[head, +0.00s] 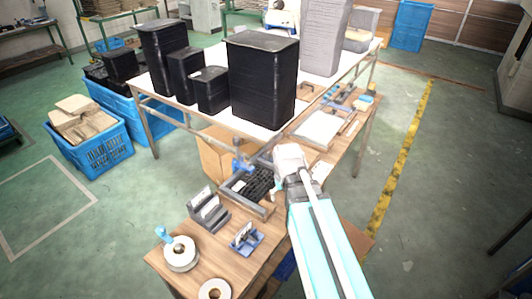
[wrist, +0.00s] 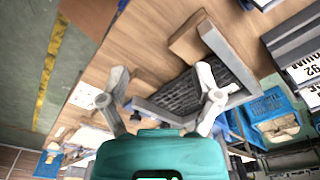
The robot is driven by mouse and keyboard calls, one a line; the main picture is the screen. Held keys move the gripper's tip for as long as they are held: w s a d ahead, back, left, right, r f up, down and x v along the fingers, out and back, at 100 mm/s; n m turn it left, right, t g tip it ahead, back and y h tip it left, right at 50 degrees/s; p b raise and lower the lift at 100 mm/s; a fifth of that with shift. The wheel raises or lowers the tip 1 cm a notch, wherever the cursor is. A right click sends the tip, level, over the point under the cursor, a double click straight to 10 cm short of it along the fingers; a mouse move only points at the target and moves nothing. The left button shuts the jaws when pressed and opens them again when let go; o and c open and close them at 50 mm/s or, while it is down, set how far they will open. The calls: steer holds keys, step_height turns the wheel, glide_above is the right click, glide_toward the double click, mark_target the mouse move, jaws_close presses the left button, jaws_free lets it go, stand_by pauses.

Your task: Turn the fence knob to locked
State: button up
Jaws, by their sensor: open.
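My gripper (head: 289,158) is over the wooden bench beside a grey fence frame (head: 261,161). In the wrist view, its two pale fingers (wrist: 160,73) are spread with a gap between them, holding nothing. A black ribbed panel (head: 252,184) lies inside the frame; it also shows in the wrist view (wrist: 185,94), beyond and between the fingers. A blue clamp-like part (head: 239,164) stands at the frame's far left corner, left of my gripper. I cannot tell whether it is the fence knob, or how any knob is turned.
Grey holders with plates (head: 207,211), a small blue fixture (head: 246,238), a round pale piece with a blue handle (head: 180,253) and a tape roll (head: 214,289) occupy the near bench. Black bins (head: 264,80) stand on the white table behind. The floor right of the bench is clear.

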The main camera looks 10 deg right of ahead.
mark_target(267, 154)
steer(key=w+r+t+p, duration=0.2)
steer(key=w+r, duration=0.1)
steer(key=w, duration=0.9)
steer(key=w+r+t+p, duration=0.1)
steer(key=w+r+p, duration=0.1)
steer(key=w, duration=1)
steer(key=shift+r+t, duration=0.4)
steer(key=shift+r, duration=0.3)
steer(key=shift+w+f, duration=0.1)
steer(key=b+x, duration=1.2)
steer(key=x, duration=0.1)
steer(key=shift+f, duration=0.3)
steer(key=shift+w, duration=0.1)
